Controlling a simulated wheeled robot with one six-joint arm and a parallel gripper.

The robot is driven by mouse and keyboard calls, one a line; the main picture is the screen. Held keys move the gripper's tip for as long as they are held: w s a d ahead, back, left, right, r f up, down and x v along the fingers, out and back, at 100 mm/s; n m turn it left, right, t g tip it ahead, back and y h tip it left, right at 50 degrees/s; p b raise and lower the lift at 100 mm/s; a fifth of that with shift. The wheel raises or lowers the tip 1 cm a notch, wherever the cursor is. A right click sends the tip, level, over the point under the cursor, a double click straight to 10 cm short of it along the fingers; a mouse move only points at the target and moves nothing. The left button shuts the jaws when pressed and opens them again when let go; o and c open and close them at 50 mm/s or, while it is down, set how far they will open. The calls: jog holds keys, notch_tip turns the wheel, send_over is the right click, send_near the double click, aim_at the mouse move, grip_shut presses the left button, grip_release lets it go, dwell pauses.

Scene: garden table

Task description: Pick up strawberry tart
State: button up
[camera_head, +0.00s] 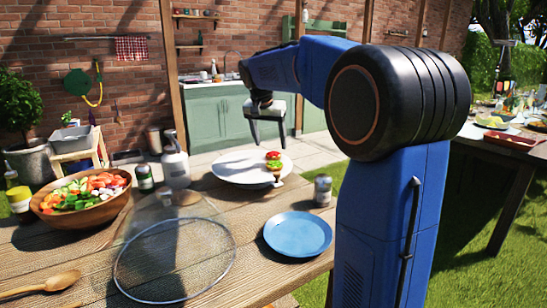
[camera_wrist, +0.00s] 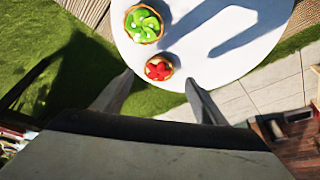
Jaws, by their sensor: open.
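The strawberry tart (camera_wrist: 159,68) is small and round, with red fruit in a brown crust. It sits on a round white plate (camera_wrist: 232,62) near the rim. In the head view the strawberry tart (camera_head: 273,155) shows just behind a green-topped tart (camera_head: 274,165), at the right side of the white plate (camera_head: 235,167). The green-topped tart also shows in the wrist view (camera_wrist: 143,24), beside the strawberry tart. My gripper (camera_head: 268,145) hangs over the far side of the plate, fingers pointing down. In the wrist view my gripper (camera_wrist: 158,92) is open and empty, with the strawberry tart just beyond its fingertips.
A wooden salad bowl (camera_head: 85,194) and a grey dispenser bottle (camera_head: 174,160) stand left. A clear mesh or glass dome (camera_head: 172,250) lies in front. A blue plate (camera_head: 297,234) and a can (camera_head: 322,189) are at the right. A wooden spoon (camera_head: 45,283) lies front left.

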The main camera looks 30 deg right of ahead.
aim_at(273, 153)
jog(key=x, duration=0.5)
jog(key=shift+s+d, duration=0.1)
jog(key=c, duration=1.1)
jog(key=shift+r, duration=0.1)
